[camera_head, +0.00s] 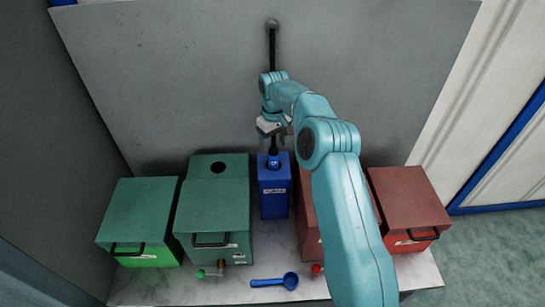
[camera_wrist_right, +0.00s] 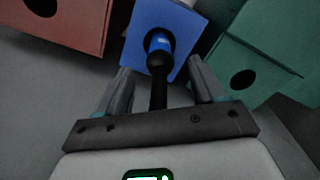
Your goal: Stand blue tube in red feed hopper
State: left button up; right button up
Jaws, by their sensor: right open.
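The blue tube (camera_head: 273,162) stands upright in the top of a blue box (camera_head: 273,196); only its upper end shows. It also shows in the right wrist view (camera_wrist_right: 159,42), with a dark bulb and stem (camera_wrist_right: 158,80) at its near end. My right gripper (camera_head: 272,128) is just above the tube, fingers apart on either side of the dark stem. I cannot tell whether they touch it. The red feed hopper (camera_head: 307,215) is right of the blue box, mostly hidden by my right arm; its round hole shows in the wrist view (camera_wrist_right: 42,6). My left gripper is out of view.
A green hopper (camera_head: 213,205) with a round hole stands left of the blue box. A green bin (camera_head: 140,215) and a red bin (camera_head: 408,200) flank the row. A blue scoop (camera_head: 275,282) lies in front. A dark rod (camera_head: 272,45) is by the grey panel.

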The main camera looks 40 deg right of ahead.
aim_at(274, 157)
notch_tip(274, 157, down, 6)
jog(key=shift+d+f+p, duration=0.1)
jog(key=shift+p, duration=0.2)
jog(key=shift+w+f, duration=0.1)
jog(key=shift+f, duration=0.45)
grip_shut()
notch_tip(274, 157, up, 14)
jog(key=p, duration=0.9)
